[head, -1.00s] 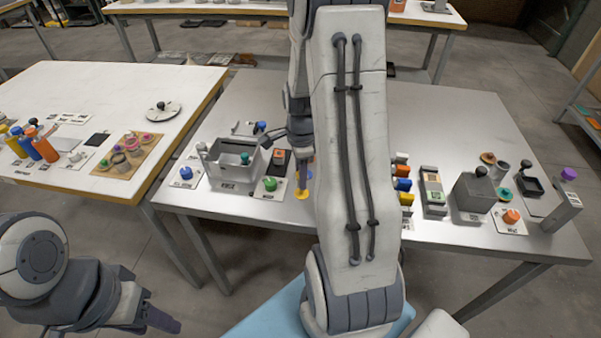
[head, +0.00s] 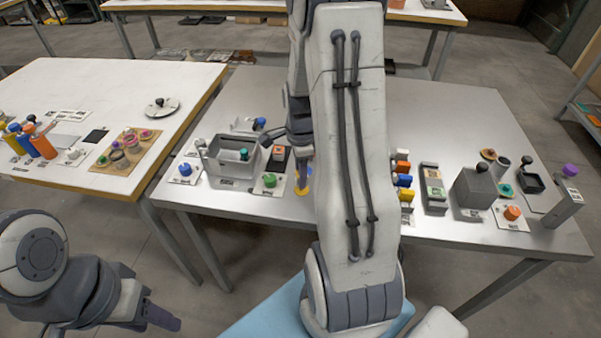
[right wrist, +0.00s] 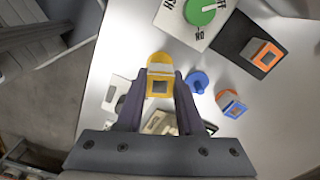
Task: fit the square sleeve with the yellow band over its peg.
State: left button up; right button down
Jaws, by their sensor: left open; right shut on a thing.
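My right gripper (right wrist: 159,100) is shut on the square sleeve with the yellow band (right wrist: 160,88), whose square opening faces the camera. Yellow also shows just beyond the sleeve; I cannot tell how much is the band and how much the peg's base. In the head view a yellow round base (head: 303,192) sits on the metal table, just below my right gripper (head: 302,172). Whether the sleeve is around the peg or above it is hidden. My left gripper (head: 148,298) is open and empty at lower left, away from the table.
In the right wrist view a blue peg (right wrist: 198,82) and a square sleeve with blue and orange (right wrist: 230,103) stand close to the right. An orange-edged block (right wrist: 262,52) lies on a black pad, near a green knob (right wrist: 203,10). A grey bin (head: 232,158) stands left on the table.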

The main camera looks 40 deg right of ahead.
jog(key=shift+f+b, duration=0.9)
jog(key=shift+f, duration=0.65)
jog(key=shift+r, duration=0.1)
jog(key=shift+c, duration=2.3)
grip_release()
jog(key=shift+r, duration=0.1)
